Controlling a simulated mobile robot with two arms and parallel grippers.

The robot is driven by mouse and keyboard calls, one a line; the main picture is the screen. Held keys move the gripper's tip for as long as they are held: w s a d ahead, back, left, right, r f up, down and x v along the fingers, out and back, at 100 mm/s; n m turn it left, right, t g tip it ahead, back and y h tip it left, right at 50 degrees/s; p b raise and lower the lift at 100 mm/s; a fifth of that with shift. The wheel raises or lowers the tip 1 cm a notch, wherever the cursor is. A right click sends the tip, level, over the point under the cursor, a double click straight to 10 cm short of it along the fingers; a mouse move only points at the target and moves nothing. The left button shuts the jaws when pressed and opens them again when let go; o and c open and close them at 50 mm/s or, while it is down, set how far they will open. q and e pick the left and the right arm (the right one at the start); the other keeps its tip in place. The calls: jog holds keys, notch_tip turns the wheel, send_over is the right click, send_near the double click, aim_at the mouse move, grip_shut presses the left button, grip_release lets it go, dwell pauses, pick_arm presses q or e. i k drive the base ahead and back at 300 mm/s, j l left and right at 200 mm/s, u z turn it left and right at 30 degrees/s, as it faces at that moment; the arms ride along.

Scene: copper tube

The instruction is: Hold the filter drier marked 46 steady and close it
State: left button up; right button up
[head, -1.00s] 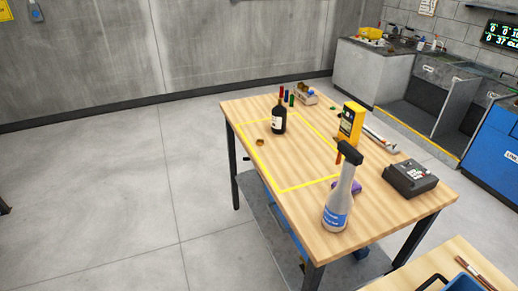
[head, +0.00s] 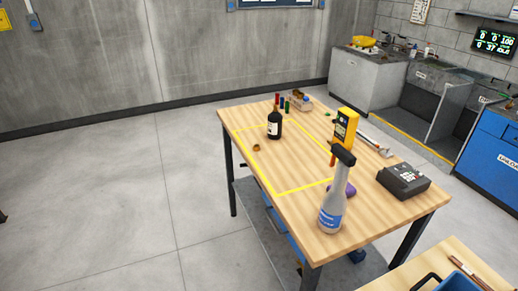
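I cannot make out a filter drier marked 46 at this size; no marking 46 is readable. A black bottle with a pale label (head: 274,125) stands upright inside the yellow outline on the wooden table (head: 300,225). A small brown round piece (head: 256,147) lies left of it, also inside the outline. Neither of my grippers is in view.
A spray bottle (head: 332,204), purple item (head: 349,190), yellow meter (head: 345,127) and dark grey device (head: 404,181) stand along the table's right side. A small box (head: 300,103) is at the back. Open floor (head: 110,210) lies left.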

aim_at(274, 119)
jog(key=j+z, duration=0.1)
jog(key=z, duration=0.3)
jog(key=i+j+z, duration=0.1)
jog(key=z, duration=0.3)
jog(key=j+z, duration=0.25)
jog(key=z, duration=0.15)
jog(key=j+z, duration=0.2)
jog(key=j, duration=0.3)
jog(key=j+z, duration=0.15)
jog(key=j, duration=0.4)
jog(key=k+j+z, duration=0.2)
jog(key=j, duration=0.3)
jog(key=j+z, duration=0.2)
jog(key=j, duration=0.3)
